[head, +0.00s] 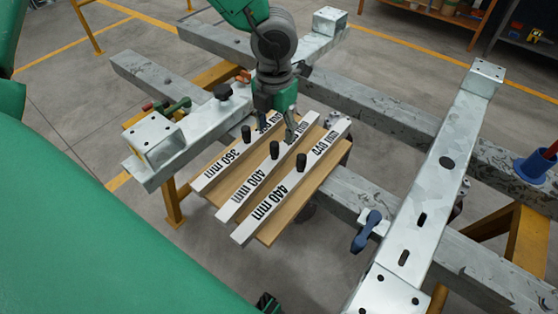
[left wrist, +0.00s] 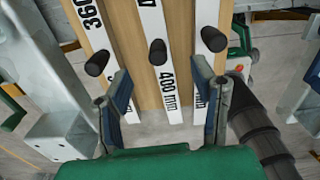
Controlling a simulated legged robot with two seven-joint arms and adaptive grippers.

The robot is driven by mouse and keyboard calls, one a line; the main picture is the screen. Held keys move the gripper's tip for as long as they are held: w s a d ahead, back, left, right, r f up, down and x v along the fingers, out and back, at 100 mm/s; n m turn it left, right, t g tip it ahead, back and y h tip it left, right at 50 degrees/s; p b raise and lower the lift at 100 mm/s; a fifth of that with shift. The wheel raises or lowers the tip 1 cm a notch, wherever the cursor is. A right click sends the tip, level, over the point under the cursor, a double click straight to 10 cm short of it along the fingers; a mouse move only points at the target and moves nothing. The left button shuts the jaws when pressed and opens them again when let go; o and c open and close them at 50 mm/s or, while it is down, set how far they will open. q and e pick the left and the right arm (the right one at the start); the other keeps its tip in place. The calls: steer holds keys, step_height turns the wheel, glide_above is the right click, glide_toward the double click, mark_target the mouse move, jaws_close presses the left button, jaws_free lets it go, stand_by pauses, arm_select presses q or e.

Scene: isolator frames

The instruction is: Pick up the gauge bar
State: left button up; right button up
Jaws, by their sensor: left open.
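Three white gauge bars lie side by side on a wooden board (head: 270,236). They are marked 360 mm (head: 214,176), 400 mm (head: 241,194) and 440 mm (head: 270,206), and each has a black knob. My left gripper (head: 277,128) is open over the far part of the board, near the 360 and 400 mm bars. In the left wrist view my left gripper (left wrist: 160,75) has its fingers apart, with the 400 mm bar (left wrist: 153,18) and its knob between them in the picture. The fingers hold nothing. Which bar is meant cannot be told.
Galvanised steel beams (head: 376,98) surround the board. A bracketed plate (head: 190,138) stands at left and a long slotted plate (head: 432,185) at right. A blue-handled clamp (head: 367,231) is right of the board. A blue holder (head: 534,165) stands at far right.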

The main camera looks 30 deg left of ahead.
mark_target(272, 142)
arm_select(q)
steer(key=f, duration=0.2)
steer(key=a+f+b, duration=0.1)
steer(key=f, duration=0.2)
steer(key=shift+f, duration=0.45)
steer(key=shift+d+f, duration=0.1)
steer(key=shift+d, duration=0.15)
steer(key=f, duration=0.1)
steer(key=f+b, duration=0.1)
steer(key=f, duration=0.2)
steer(key=shift+d+f, duration=0.2)
steer(key=shift+d, duration=0.15)
steer(key=shift+a+f, duration=0.1)
steer(key=shift+f, duration=0.15)
steer(key=shift+a, duration=0.3)
steer(key=c, duration=0.8)
steer(key=shift+d, duration=0.1)
jaws_close()
steer(key=shift+d, duration=0.25)
arm_select(e)
step_height(272, 142, down, 3)
steer(key=shift+r, duration=0.2)
